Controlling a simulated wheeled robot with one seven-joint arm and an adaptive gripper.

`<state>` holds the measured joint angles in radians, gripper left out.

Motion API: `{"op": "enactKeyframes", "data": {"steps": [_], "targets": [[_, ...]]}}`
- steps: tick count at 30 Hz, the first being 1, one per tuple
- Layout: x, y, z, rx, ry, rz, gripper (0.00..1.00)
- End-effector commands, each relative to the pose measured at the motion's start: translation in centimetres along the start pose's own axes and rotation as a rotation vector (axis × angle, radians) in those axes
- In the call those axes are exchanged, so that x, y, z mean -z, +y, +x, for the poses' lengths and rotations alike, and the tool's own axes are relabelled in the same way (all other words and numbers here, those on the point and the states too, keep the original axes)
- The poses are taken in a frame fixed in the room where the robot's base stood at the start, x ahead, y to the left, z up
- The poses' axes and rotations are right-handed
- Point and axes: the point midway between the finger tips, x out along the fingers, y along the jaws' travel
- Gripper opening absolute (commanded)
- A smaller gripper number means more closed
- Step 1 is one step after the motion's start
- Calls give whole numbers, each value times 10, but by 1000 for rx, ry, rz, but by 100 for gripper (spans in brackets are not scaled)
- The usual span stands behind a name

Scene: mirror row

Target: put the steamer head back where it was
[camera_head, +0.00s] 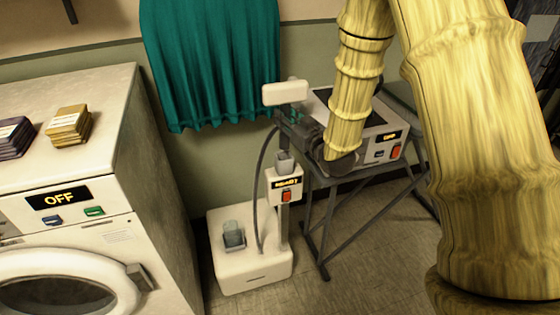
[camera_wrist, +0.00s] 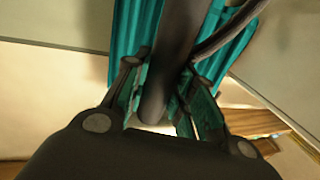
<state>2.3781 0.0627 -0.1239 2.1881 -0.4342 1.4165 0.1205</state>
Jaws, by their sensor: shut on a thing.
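The steamer head (camera_head: 285,93) is a pale, rounded bar on a dark handle, held just above the steamer's post. My gripper (camera_head: 290,122) is shut on the handle. In the wrist view the dark handle (camera_wrist: 172,60) runs between my fingers (camera_wrist: 165,95). A dark hose (camera_head: 260,180) loops from the head down to the white steamer base (camera_head: 253,280). The post carries a grey cup-like holder (camera_head: 285,160) above a lit panel (camera_head: 286,185) with an orange switch. The holder is below the head, and the handle's lower end is partly hidden by my gripper.
A teal curtain (camera_head: 210,60) hangs behind the head. A white washer (camera_head: 70,190) marked OFF stands at left with folded cloth stacks (camera_head: 68,125) on top. A boxy device (camera_head: 385,140) on a metal stand (camera_head: 315,215) is at right, close behind my arm.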

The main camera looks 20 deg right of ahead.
Motion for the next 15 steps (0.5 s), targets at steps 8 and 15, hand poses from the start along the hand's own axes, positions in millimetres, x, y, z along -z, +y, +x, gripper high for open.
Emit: {"op": "enactKeyframes", "data": {"steps": [8, 15], "targets": [[-25, -1, 1, 3, -3, -5, 0], [-52, -1, 1, 2, -1, -5, 0]]}}
